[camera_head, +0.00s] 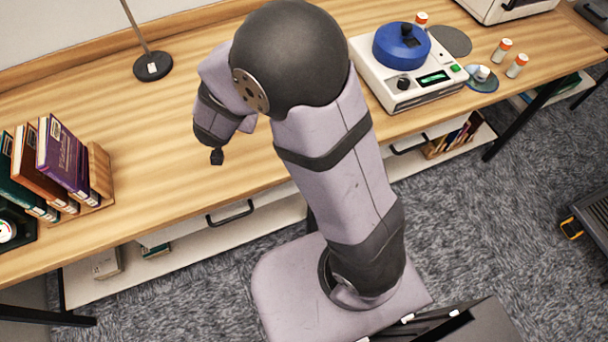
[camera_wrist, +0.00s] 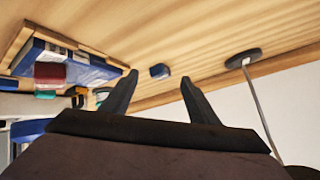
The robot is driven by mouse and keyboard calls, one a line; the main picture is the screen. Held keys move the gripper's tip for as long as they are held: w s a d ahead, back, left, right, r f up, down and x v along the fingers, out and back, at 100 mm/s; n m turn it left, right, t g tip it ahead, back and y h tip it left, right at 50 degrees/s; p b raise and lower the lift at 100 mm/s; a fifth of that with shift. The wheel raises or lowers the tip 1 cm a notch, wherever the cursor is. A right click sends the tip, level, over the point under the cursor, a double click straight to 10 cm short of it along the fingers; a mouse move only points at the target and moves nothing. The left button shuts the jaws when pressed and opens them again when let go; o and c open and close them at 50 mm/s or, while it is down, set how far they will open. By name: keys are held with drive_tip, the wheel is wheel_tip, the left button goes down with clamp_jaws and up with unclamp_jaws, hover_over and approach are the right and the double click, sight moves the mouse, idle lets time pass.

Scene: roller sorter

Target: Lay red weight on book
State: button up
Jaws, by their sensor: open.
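My gripper (camera_head: 217,156) hangs above the wooden table in the head view, pointing down. In the wrist view its two fingers (camera_wrist: 158,90) are apart with nothing between them. A small red block-like thing (camera_wrist: 50,72) shows at the left of the wrist view, by a blue item at a wooden frame; I cannot tell if it is the red weight. Books (camera_head: 62,158) in green, brown-red and purple lean in a wooden rack at the left of the head view. I cannot tell which book is meant. My arm hides part of the table.
A small dark blue object (camera_wrist: 160,71) lies on the table beyond my fingers. A lamp base (camera_head: 152,66) stands at the back. A white device with a blue top (camera_head: 402,45) and orange-capped vials (camera_head: 502,49) are right. The table between rack and arm is clear.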

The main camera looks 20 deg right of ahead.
drive_tip(key=s+n+g+y, duration=0.1)
drive_tip(key=s+n, duration=0.1)
drive_tip(key=s, duration=0.1)
drive_tip(key=s+n+g+y, duration=0.2)
drive_tip(key=s, duration=0.2)
drive_tip(key=s+f+n+g+y, duration=0.1)
drive_tip(key=s+y, duration=0.1)
drive_tip(key=s, duration=0.1)
drive_tip(key=shift+s+a+n, duration=0.15)
drive_tip(key=shift+a+n, duration=0.2)
drive_tip(key=shift+n, duration=0.05)
drive_tip(key=s+d+n+g+h, duration=0.2)
drive_tip(key=s+d+g, duration=0.3)
drive_tip(key=s, duration=0.9)
drive_tip(key=d+f, duration=0.1)
drive_tip(key=d, duration=0.2)
drive_tip(key=shift+s+d+g, duration=0.3)
drive_tip(key=shift+s+d, duration=0.1)
